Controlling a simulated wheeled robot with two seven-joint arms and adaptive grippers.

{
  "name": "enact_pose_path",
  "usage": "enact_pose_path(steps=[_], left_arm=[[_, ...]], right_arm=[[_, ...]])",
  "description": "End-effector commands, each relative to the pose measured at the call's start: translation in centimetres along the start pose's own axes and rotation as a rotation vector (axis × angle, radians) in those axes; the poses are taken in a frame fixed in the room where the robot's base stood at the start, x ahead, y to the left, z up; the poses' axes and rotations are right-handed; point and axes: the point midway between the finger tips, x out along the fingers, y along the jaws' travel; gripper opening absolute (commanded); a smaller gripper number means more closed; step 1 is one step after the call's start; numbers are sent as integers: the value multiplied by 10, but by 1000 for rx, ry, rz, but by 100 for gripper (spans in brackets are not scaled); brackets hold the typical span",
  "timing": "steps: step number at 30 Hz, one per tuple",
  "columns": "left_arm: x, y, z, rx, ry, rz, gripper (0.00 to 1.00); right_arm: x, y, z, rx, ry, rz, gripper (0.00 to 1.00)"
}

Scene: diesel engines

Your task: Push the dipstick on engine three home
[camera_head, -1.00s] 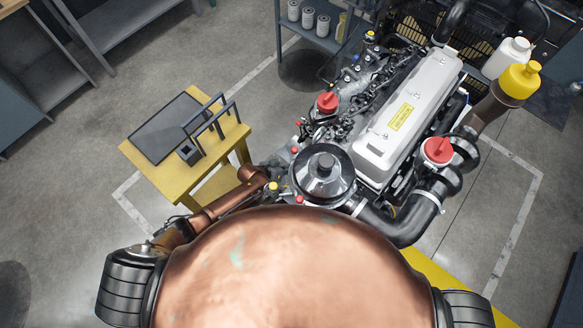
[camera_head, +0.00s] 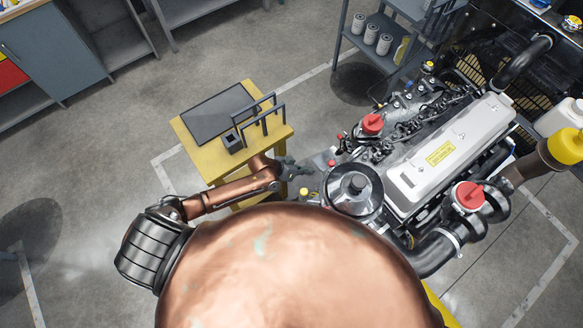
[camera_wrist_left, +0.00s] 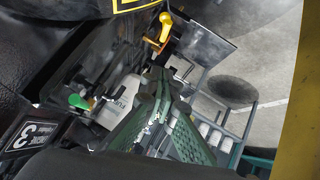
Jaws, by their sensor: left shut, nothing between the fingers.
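Engine three (camera_head: 455,150), with a grey-white top cover, stands at the right in the head view. In the left wrist view an "ENGINE 3" sign (camera_wrist_left: 35,135) shows at lower left. A yellow-orange handle (camera_wrist_left: 165,24) on a thin stem, which looks like the dipstick, stands at the top of that view. My left gripper (camera_head: 292,172) is beside the engine's near left corner. In the wrist view its green fingers (camera_wrist_left: 160,85) are shut and empty, below the handle and apart from it in the picture. How far the handle sticks out cannot be told. My right gripper is out of view.
A yellow table (camera_head: 193,150) with a dark panel and black handles stands left of the engine, close to my left forearm. A green handle (camera_wrist_left: 78,102) shows in the wrist view. A grey shelf (camera_head: 400,55) with canisters stands behind. Open floor lies left.

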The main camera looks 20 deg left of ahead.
Motion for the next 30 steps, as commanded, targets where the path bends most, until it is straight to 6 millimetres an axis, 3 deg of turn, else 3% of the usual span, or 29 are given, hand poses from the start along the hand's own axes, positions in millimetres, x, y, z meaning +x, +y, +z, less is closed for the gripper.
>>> enact_pose_path(steps=[6, 13, 18, 26, 30], left_arm=[[-54, -1, 0, 3, -1, -2, 0], [-91, -1, -1, 3, 0, -2, 0], [-103, -1, -1, 2, 1, -1, 0], [-104, 0, -1, 1, 1, -1, 0], [-104, 15, 2, 10, -7, -1, 0]], right_arm=[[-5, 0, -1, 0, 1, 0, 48], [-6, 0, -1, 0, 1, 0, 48], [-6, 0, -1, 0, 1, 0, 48], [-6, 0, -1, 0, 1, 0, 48], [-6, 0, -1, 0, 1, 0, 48]])
